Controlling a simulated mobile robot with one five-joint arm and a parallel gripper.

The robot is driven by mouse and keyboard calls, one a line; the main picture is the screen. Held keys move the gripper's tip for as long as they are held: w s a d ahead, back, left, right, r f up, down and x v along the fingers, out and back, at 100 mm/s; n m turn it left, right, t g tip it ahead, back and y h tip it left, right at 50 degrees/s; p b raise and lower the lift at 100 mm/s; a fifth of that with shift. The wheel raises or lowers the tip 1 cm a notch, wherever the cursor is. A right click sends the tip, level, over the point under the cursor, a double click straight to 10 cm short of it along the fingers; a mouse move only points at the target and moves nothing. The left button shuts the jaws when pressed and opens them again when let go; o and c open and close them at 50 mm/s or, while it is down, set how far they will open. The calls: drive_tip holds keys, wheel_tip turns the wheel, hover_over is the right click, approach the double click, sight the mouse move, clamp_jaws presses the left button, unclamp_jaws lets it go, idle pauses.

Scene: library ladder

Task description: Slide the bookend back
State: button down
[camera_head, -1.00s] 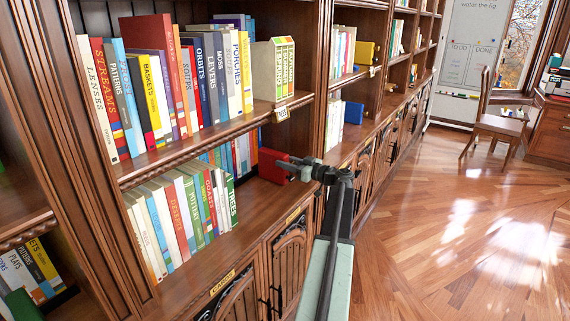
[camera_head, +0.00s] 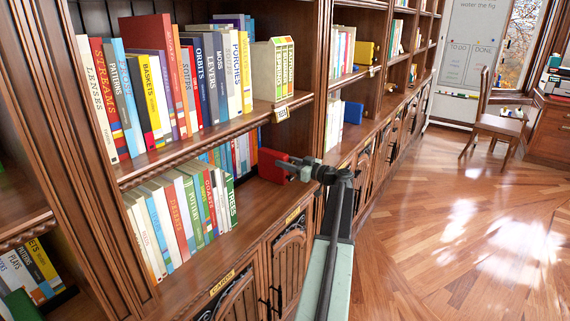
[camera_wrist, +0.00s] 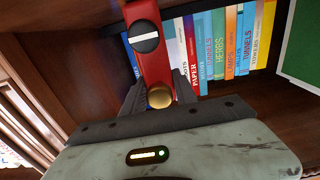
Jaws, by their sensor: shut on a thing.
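The red bookend (camera_head: 272,165) stands on the lower shelf, at the right of the bay, beyond the end of the front row of books. In the wrist view the red bookend (camera_wrist: 151,50) shows a dark round disc with a white bar and a brass knob. My gripper (camera_head: 300,169) reaches in from the right and meets the bookend at shelf level. In the wrist view my gripper (camera_wrist: 160,92) is shut on it, one finger on each side near the knob. The bookend's base is hidden.
The front row of books (camera_head: 185,215) stands left of the bookend. More books (camera_wrist: 215,45) stand behind it. A green panel (camera_wrist: 301,45) is at the right in the wrist view. The shelf above and the bay's right upright (camera_head: 319,75) bound the space. The wooden floor (camera_head: 470,210) is clear.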

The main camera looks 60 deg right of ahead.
idle(0.3)
drive_tip(key=d, duration=0.4)
drive_tip(key=shift+a, duration=0.1)
drive_tip(key=c, duration=1.2)
unclamp_jaws()
drive_tip(key=s, duration=0.8)
